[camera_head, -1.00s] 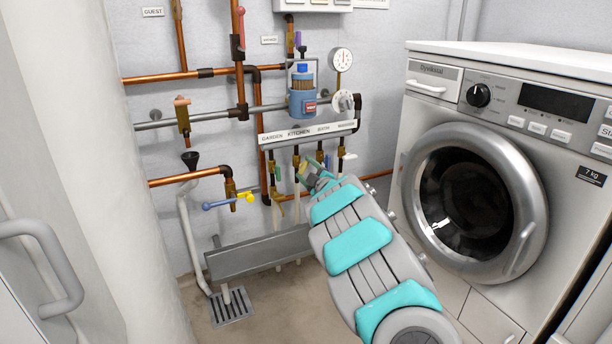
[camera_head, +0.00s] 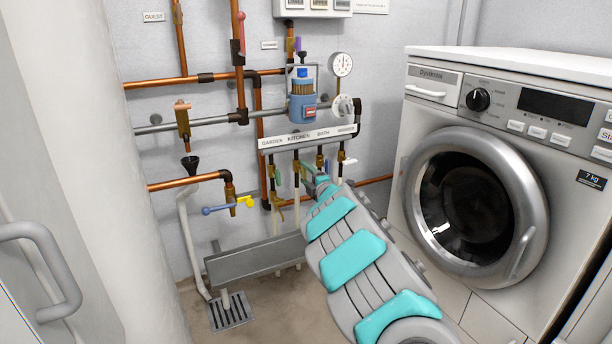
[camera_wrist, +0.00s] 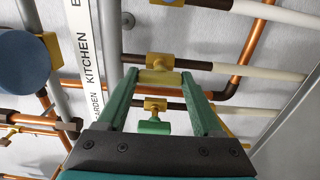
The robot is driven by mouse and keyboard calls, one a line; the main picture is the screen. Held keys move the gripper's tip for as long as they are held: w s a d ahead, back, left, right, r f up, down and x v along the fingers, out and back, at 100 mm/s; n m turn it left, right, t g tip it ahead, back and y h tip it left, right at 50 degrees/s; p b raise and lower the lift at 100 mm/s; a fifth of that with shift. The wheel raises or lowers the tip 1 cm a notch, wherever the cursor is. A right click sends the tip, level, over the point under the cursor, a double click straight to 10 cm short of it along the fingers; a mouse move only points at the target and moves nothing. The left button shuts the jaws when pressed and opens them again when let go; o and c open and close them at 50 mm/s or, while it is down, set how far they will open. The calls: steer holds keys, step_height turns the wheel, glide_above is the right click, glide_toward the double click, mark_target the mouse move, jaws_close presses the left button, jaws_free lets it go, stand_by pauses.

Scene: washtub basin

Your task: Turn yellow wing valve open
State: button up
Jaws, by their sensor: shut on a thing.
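The yellow wing valve handle (camera_wrist: 155,79) sits between the tips of my green gripper fingers (camera_wrist: 159,75) in the wrist view. My gripper is shut on it. The handle is on a brass valve body (camera_wrist: 159,61) on a white and black pipe, beside the label strip near the word KITCHEN. In the head view my gripper (camera_head: 309,178) reaches the row of valves under the label strip (camera_head: 308,136), and the held handle is hidden there or too small to make out.
A green wing handle (camera_wrist: 153,128) on the neighbouring pipe shows between my fingers, nearer the palm. A blue lever and yellow fitting (camera_head: 245,201) stand left of my gripper. A grey trough (camera_head: 255,258) lies below. The washing machine (camera_head: 480,190) stands close on the right.

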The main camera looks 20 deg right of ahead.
steer(key=shift+a, duration=0.1)
steer(key=o, duration=1.4)
steer(key=shift+c, duration=0.2)
steer(key=shift+s+f, duration=0.1)
steer(key=shift+s, duration=0.3)
steer(key=s, duration=0.7)
steer(key=shift+d+p, duration=0.2)
steer(key=shift+p, duration=0.25)
